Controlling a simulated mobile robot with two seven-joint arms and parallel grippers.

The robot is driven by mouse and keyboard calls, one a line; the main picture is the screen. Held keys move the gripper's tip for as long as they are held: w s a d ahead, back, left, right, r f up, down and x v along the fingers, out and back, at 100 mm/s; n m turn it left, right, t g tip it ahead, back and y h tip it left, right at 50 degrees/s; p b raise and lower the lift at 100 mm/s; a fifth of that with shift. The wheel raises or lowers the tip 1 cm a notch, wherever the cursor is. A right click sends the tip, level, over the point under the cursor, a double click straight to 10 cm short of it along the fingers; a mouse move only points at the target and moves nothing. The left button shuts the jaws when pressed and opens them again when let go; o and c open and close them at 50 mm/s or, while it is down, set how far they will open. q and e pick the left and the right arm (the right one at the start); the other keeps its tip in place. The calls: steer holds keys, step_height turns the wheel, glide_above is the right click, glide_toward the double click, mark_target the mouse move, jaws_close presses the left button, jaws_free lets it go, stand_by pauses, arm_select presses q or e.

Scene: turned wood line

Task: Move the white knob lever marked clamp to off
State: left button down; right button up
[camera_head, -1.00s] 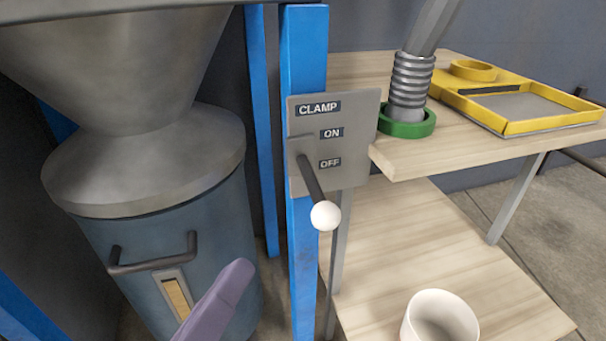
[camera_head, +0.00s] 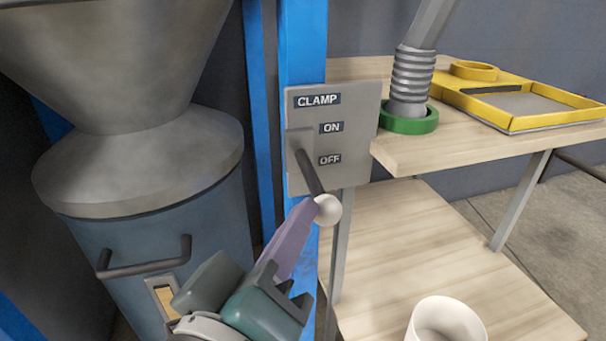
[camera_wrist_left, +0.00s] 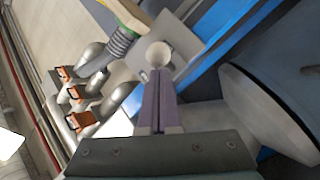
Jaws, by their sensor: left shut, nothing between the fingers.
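The lever (camera_head: 309,172) has a dark rod and a white ball knob (camera_head: 328,210). It sticks out from a grey plate (camera_head: 356,130) marked CLAMP, with ON above OFF, on a blue post. The rod tilts down and right, its knob below the OFF label. My left gripper (camera_head: 312,211) is shut and empty, its purple fingertips right beside the knob's left side; I cannot tell whether they touch. In the left wrist view the knob (camera_wrist_left: 158,54) shows just beyond the shut fingertips (camera_wrist_left: 160,75). My right gripper is not in view.
A grey hopper drum (camera_head: 150,215) with a handle stands at left. A wooden bench (camera_head: 440,145) at right carries a green ring (camera_head: 405,122) around a hose and a yellow tray (camera_head: 535,125). A white cup (camera_head: 445,322) stands on the lower shelf.

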arm_select(q)
steer(key=f+m+t+b, duration=0.1)
steer(key=b, duration=0.2)
steer(key=f+m+t+h+b, duration=0.1)
steer(key=f+b, duration=0.1)
steer(key=b, duration=0.2)
steer(key=w+f+m+t+b, duration=0.1)
steer(key=f+b, duration=0.1)
steer(key=b, duration=0.1)
steer(key=shift+a+h, duration=0.15)
steer(key=shift+h, duration=0.25)
